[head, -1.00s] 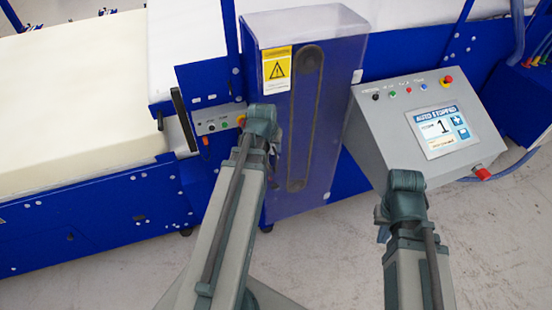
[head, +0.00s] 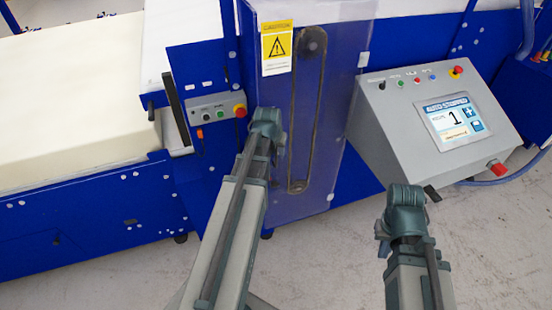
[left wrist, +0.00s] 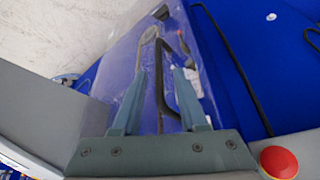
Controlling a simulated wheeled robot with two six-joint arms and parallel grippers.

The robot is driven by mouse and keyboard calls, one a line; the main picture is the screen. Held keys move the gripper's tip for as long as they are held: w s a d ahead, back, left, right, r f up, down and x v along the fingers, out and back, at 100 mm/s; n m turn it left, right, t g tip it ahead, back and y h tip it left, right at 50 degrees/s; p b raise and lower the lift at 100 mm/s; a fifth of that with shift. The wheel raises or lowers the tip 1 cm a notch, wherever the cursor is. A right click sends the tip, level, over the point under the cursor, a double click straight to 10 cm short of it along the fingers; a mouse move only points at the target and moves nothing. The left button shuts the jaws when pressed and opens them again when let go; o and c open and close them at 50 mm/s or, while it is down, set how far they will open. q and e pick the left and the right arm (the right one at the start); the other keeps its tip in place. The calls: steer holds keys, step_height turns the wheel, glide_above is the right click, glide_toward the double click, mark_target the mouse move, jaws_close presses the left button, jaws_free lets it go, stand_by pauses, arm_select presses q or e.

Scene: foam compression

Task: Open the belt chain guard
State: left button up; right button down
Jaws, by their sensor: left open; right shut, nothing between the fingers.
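The belt chain guard (head: 345,110) is a clear, bluish panel with a yellow warning label (head: 277,45). A dark belt loop (head: 318,115) shows through it. The guard also shows in the left wrist view (left wrist: 125,62).
A grey control box (head: 385,140) with a lit screen (head: 452,118) stands right of the guard. A small button box (head: 210,112) with a red button is at its left. A cream foam block (head: 70,105) lies further left. Bare floor (head: 330,265) shows in front.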

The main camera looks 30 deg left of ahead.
arm_select(q)
steer(key=shift+w+f, duration=0.1)
steer(key=shift+f, duration=0.15)
jaws_close()
stand_by(1.4)
